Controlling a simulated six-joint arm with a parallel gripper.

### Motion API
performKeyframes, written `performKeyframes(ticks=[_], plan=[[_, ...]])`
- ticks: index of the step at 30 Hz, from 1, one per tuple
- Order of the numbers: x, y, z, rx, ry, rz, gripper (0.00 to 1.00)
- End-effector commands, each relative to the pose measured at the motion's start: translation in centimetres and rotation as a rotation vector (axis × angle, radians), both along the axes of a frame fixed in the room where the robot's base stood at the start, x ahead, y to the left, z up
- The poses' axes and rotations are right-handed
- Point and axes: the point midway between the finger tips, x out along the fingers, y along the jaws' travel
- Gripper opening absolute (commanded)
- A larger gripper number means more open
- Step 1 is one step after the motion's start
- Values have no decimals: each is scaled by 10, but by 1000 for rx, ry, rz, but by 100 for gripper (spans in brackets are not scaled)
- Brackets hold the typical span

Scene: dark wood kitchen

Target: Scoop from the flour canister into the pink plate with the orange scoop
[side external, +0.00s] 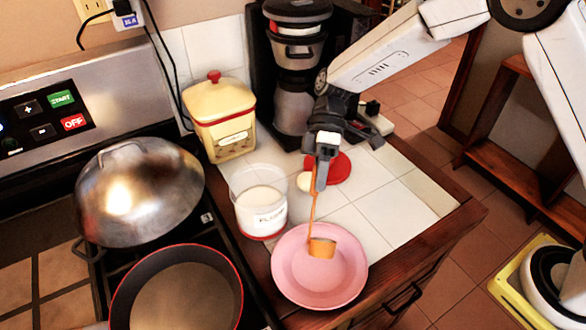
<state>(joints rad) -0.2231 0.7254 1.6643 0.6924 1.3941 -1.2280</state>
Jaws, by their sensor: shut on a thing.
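My gripper (318,183) points down above the counter and is shut on the handle of the orange scoop (322,249). The scoop hangs with its handle near upright and its cup in front of the pink plate (290,285), over the plate's middle. I cannot tell whether the cup touches the plate or what it holds. The flour canister (262,218) is a clear, open jar with white flour inside, a label and a red base. It stands left of my gripper, just behind and left of the plate. No flour shows clearly on the visible part of the plate.
A red lid (340,167) lies behind my gripper. A cream canister with a red knob (224,125) and a coffee maker (296,75) stand at the back. A domed metal lid (140,195) and a pan (178,295) sit on the stove at left. White tiles right of the plate are clear.

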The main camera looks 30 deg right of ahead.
Motion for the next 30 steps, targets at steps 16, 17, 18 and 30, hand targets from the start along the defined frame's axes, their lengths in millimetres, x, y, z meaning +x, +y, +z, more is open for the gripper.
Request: performKeyframes(ticks=[16,17,18,30], plan=[[16,-4,-29,138,217,50,0],[17,-4,-30,146,228,53,0],[18,-4,-33,154,245,57,0],[26,-6,-46,228,357,86,0]])
